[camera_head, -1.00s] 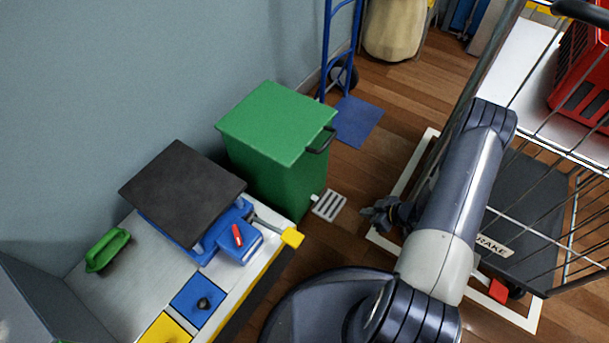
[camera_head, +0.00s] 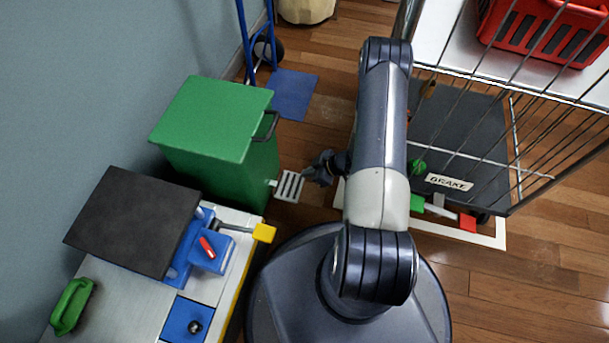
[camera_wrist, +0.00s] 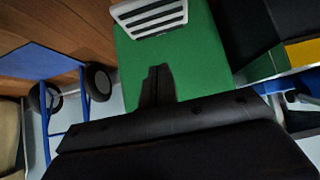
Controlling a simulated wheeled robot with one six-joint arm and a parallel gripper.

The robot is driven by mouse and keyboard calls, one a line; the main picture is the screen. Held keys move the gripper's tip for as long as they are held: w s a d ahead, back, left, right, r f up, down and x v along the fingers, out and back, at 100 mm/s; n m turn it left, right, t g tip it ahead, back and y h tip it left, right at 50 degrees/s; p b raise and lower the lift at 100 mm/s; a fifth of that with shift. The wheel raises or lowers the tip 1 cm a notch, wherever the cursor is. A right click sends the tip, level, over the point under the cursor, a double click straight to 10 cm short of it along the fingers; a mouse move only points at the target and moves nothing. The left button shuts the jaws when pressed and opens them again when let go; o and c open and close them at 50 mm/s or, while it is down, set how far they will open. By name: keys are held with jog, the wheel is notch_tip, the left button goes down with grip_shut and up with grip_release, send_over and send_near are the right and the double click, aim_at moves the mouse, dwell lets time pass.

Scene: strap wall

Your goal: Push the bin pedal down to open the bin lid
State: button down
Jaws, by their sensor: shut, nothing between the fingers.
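The green bin (camera_head: 222,150) stands against the wall in the head view, its green lid (camera_head: 210,118) lying flat and shut with a dark handle on its right edge. The slotted light-grey pedal (camera_head: 289,186) sticks out from the bin's right side near the floor. My gripper (camera_head: 308,174) is just right of the pedal with its fingers together and empty; whether it touches the pedal is unclear. In the wrist view, my gripper (camera_wrist: 158,72) shows before the green bin front (camera_wrist: 205,62), and the pedal (camera_wrist: 152,17) is at the top, apart from the fingertips in the picture.
A bench (camera_head: 120,305) with a black plate (camera_head: 135,220) and a yellow-ended lever (camera_head: 263,233) is at lower left. A wire cart (camera_head: 480,120) stands to the right of my arm. A blue hand truck (camera_head: 290,95) is behind the bin. Wooden floor is clear at lower right.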

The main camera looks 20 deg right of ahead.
jog(key=b, duration=0.3)
send_over(286, 184)
jog(key=s+d, duration=0.2)
jog(key=d, duration=0.1)
jog(key=f, duration=0.5)
jog(key=shift+a+f, duration=0.25)
jog(key=shift+f, duration=0.15)
notch_tip(286, 184, down, 2)
jog(key=shift+w+a+f+b, duration=0.1)
jog(key=shift+w+f+b, duration=0.05)
jog(key=shift+f+b, duration=0.15)
jog(key=shift+f, duration=0.65)
jog(key=shift+f+b, duration=0.1)
jog(key=shift+b, duration=0.25)
